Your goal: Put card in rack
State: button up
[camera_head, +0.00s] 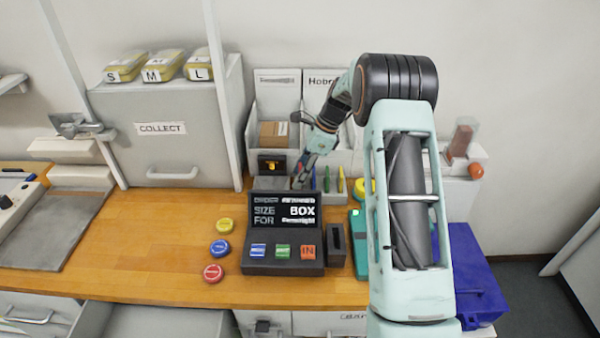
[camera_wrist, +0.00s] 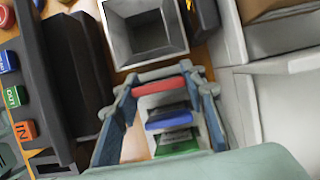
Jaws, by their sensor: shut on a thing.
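My gripper (camera_head: 301,178) is behind the black console, reaching down at the pale holder along the back of the table. In the wrist view its fingers (camera_wrist: 164,92) are shut on the two ends of a red strip (camera_wrist: 161,86), which looks like the top edge of the card.
The black console (camera_head: 285,268) with its sign and three buttons stands in front. A grey square open cup (camera_wrist: 145,35) is close to the fingertips. A dark slotted block (camera_head: 336,246) stands right of the console. Coloured discs (camera_head: 220,247) lie left, with bare table beyond.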

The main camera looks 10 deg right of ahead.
jog(key=shift+f, duration=0.45)
dwell(0.4)
jog(key=o, duration=1)
jog(key=shift+r, duration=0.15)
jog(key=shift+r+p, duration=2.35)
jog(key=shift+r, duration=2)
